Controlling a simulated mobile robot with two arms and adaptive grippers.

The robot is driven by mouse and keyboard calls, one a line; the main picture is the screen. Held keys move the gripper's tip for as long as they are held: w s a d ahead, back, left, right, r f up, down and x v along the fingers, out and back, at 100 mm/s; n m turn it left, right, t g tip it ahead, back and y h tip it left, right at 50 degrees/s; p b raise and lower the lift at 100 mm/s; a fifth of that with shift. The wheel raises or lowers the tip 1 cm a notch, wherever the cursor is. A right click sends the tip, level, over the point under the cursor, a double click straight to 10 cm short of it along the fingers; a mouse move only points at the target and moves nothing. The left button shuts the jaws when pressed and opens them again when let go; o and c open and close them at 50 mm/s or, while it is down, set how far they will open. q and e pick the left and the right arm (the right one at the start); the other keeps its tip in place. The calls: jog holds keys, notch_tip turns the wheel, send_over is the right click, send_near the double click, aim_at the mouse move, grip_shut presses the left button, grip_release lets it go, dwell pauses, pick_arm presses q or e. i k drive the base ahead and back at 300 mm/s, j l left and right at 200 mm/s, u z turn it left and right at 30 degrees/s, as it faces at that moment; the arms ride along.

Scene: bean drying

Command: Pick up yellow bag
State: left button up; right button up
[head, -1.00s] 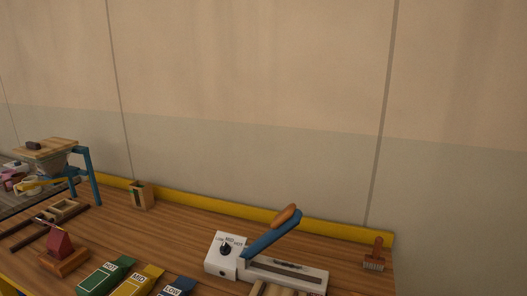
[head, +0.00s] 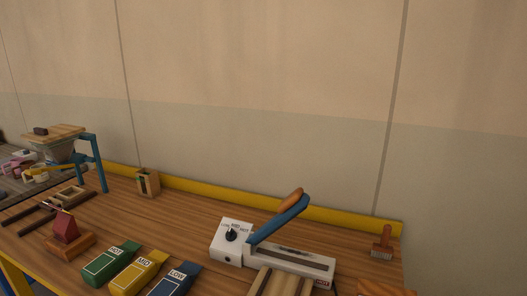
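The yellow bag (head: 138,274) lies on the wooden workbench (head: 196,219) near the bottom of the head view, with a white label reading MID. A green bag (head: 109,265) labelled HOT lies to its left, and a blue bag (head: 175,281) labelled LOW lies to its right. Neither of my grippers shows in the head view.
A white sealer (head: 290,258) with a dial and a raised blue lever stands right of the bags. A red piece on a wooden base (head: 68,237) stands left. A small wooden box (head: 147,183), a brush (head: 382,241) and a blue-framed hopper stand (head: 98,163) are farther off.

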aim_at(139, 274)
jog(key=k+j, duration=0.1)
jog(key=j, duration=0.25)
jog(key=k+j, duration=0.1)
jog(key=j, duration=0.25)
jog(key=k+j, duration=0.1)
jog(key=j, duration=0.25)
jog(key=k+j, duration=0.1)
jog(key=j, duration=0.25)
